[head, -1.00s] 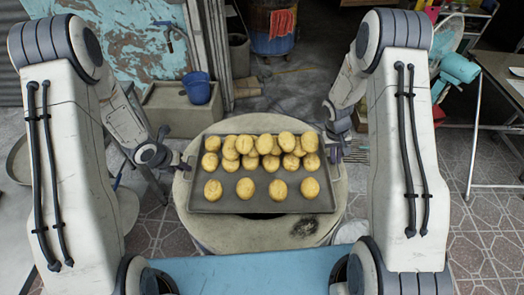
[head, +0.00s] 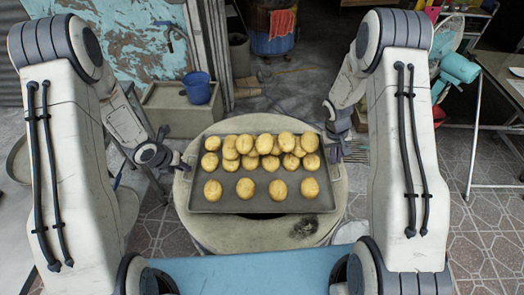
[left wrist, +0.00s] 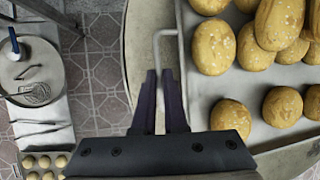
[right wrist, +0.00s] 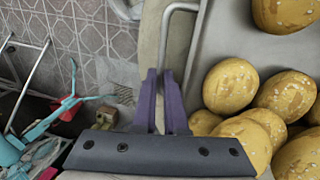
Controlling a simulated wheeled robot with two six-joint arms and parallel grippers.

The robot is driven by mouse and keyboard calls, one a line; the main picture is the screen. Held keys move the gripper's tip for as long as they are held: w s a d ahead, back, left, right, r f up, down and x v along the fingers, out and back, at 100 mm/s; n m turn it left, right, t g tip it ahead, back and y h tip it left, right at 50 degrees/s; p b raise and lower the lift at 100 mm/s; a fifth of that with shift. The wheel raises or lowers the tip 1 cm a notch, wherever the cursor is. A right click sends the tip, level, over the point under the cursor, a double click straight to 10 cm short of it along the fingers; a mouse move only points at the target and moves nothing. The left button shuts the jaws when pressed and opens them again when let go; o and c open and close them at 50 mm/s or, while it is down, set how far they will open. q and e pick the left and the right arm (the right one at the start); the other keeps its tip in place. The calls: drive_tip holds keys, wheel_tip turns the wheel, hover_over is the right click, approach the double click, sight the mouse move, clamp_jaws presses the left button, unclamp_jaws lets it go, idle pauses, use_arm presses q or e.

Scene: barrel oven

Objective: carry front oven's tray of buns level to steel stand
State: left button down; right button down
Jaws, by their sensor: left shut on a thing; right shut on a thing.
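The dark grey tray (head: 262,203) carries several golden buns (head: 262,144) and looks about level in the head view. It is over the round barrel oven (head: 260,237) and hides most of its mouth; I cannot tell the gap between them. My left gripper (head: 186,165) is shut on the tray's left handle, a wire loop (left wrist: 160,38) in the left wrist view. My right gripper (head: 334,151) is shut on the opposite handle, seen in the right wrist view (right wrist: 165,28). I cannot tell for certain which surface is the steel stand.
A table (head: 505,72) with thin metal legs stands at the right, near a turquoise fan (head: 460,68). A blue bucket (head: 197,88) sits on a concrete block at back left. The left wrist view shows a worktop with a round pan (left wrist: 30,72) and more buns (left wrist: 45,162).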

use_arm(q)
drive_tip(key=shift+r, duration=0.2)
use_arm(e)
drive_tip(key=shift+r, duration=0.2)
